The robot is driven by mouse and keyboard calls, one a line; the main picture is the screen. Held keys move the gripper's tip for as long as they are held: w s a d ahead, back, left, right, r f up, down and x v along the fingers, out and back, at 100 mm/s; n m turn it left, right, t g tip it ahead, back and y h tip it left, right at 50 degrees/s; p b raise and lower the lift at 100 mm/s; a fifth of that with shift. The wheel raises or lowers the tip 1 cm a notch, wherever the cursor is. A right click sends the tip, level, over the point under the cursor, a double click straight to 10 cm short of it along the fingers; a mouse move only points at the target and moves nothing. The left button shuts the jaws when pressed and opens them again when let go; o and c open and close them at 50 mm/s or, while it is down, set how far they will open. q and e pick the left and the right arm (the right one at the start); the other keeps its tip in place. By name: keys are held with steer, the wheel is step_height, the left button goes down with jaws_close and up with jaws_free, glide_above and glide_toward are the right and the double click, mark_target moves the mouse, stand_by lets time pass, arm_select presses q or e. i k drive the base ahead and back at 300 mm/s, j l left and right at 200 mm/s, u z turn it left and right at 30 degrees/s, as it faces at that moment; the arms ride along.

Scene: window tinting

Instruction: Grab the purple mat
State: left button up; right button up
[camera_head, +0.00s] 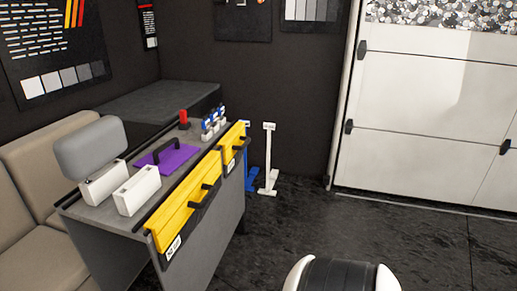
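The purple mat (183,158) lies flat on top of the grey workbench (103,213), near the middle of its top. A black handled tool (157,153) stands on or against the mat's left part and hides some of it. Neither of my grippers shows in the head view.
White boxes (138,190) stand left of the mat, one under a grey block (90,147). A red item (184,118) and small bottles (213,121) stand behind it. Yellow panels (183,210) with black handles line the bench's right side.

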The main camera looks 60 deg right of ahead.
mark_target(169, 156)
steer(key=k+l+z, duration=0.15)
steer(key=l, duration=0.25)
steer(key=k+l+z, duration=0.15)
steer(key=l, duration=0.25)
steer(key=k+l+z, duration=0.1)
steer(key=l, duration=0.35)
steer(key=k+l+z, duration=0.15)
steer(key=l, duration=0.3)
steer(key=k+l+z, duration=0.15)
steer(key=l, duration=0.35)
